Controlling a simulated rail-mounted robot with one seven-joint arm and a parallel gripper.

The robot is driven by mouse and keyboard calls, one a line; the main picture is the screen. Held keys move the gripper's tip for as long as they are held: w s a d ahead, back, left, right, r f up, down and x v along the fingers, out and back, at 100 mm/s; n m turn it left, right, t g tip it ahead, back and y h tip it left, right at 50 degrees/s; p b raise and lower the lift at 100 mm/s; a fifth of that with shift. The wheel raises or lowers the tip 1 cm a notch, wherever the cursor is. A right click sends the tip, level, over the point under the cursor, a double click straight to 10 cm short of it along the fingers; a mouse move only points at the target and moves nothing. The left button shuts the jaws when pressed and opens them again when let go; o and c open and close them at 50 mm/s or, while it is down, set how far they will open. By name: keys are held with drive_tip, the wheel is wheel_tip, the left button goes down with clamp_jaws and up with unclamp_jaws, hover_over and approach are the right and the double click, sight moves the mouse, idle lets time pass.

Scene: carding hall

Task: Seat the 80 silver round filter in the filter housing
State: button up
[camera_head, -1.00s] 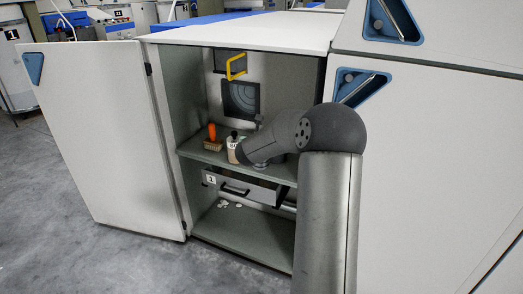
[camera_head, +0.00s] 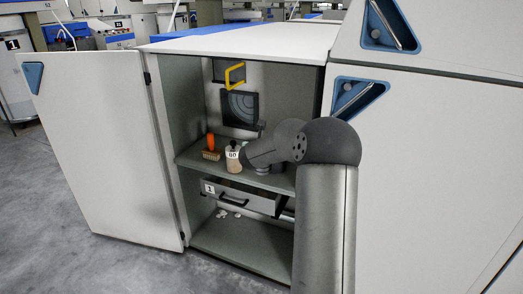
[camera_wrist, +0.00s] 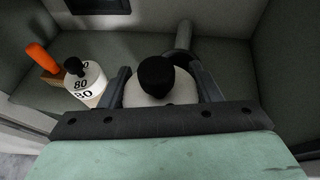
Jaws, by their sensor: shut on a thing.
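My gripper (camera_wrist: 163,86) is shut on a pale grey, round-bodied piece (camera_wrist: 135,98) with a black knob on top, low over the cabinet shelf. I take it for the silver round filter, but no number shows on it. In the head view my wrist mostly hides it. A white cylinder (camera_wrist: 90,82) marked 80, with a black knob, stands just left of my gripper; it also shows in the head view (camera_head: 233,160). A dark square panel with concentric rings (camera_head: 239,108) on the cabinet's back wall may be the filter housing; I cannot tell.
An orange-handled brush (camera_head: 211,147) stands at the left of the shelf (camera_head: 190,158). Below, a drawer (camera_head: 225,194) marked 1 is pulled out. A yellow handle (camera_head: 235,76) is above the ringed panel. The cabinet door (camera_head: 95,150) stands open at left.

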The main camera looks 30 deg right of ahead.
drive_tip(key=shift+w+d+p, duration=2.1)
drive_tip(key=shift+w+d, duration=1.55)
drive_tip(key=shift+d, duration=1.95)
drive_tip(key=shift+f+b, duration=2.5)
drive_tip(key=shift+f, duration=0.25)
drive_tip(key=o, duration=1.2)
drive_tip(key=shift+c, duration=0.2)
drive_tip(key=shift+s, duration=0.1)
